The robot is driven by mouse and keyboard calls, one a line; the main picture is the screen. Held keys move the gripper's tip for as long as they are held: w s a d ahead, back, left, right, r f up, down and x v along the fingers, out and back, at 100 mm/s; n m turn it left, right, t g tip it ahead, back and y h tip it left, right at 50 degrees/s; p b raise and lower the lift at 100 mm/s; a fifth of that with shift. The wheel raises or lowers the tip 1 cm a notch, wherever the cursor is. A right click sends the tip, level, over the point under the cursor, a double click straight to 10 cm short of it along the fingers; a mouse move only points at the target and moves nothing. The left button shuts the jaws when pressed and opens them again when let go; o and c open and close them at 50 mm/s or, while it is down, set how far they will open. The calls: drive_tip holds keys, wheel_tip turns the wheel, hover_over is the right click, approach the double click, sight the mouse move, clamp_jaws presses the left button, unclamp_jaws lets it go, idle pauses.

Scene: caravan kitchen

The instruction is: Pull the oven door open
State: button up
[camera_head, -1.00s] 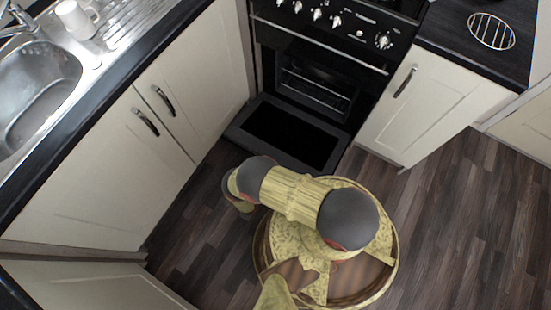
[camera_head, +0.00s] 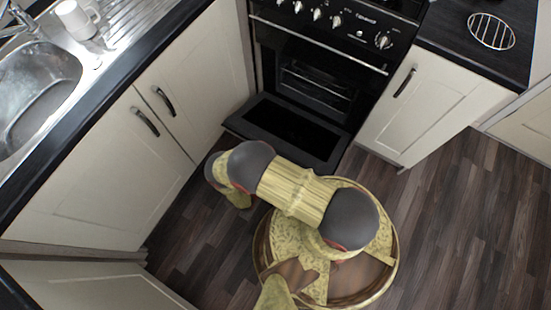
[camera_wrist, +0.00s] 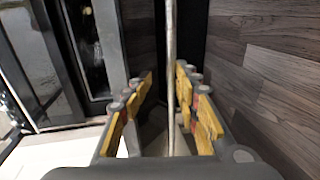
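The black oven door (camera_head: 290,125) is swung far down below the oven (camera_head: 318,88), and its dark inner side faces up. The oven cavity with its wire rack is exposed. My gripper is hidden in the head view behind my arm and the door. In the wrist view my gripper (camera_wrist: 163,110) is open, with yellow-padded fingers on either side of a long metal bar (camera_wrist: 170,50), which looks like the door's handle. The bar runs between the fingers with gaps visible, nearer the right finger. I cannot tell whether it touches either one.
Cream cupboards (camera_head: 110,165) with dark handles stand on the left, and another cupboard (camera_head: 425,110) stands right of the oven. A second metal rail (camera_head: 320,45) runs under the knobs. Wooden floor (camera_head: 450,220) is free on the right.

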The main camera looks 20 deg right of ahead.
drive_tip(key=s+a+f, duration=0.3)
drive_tip(key=a+f, duration=0.1)
drive_tip(key=f, duration=0.3)
drive_tip(key=shift+a, duration=0.25)
idle(1.0)
drive_tip(key=shift+f, duration=0.1)
idle(0.4)
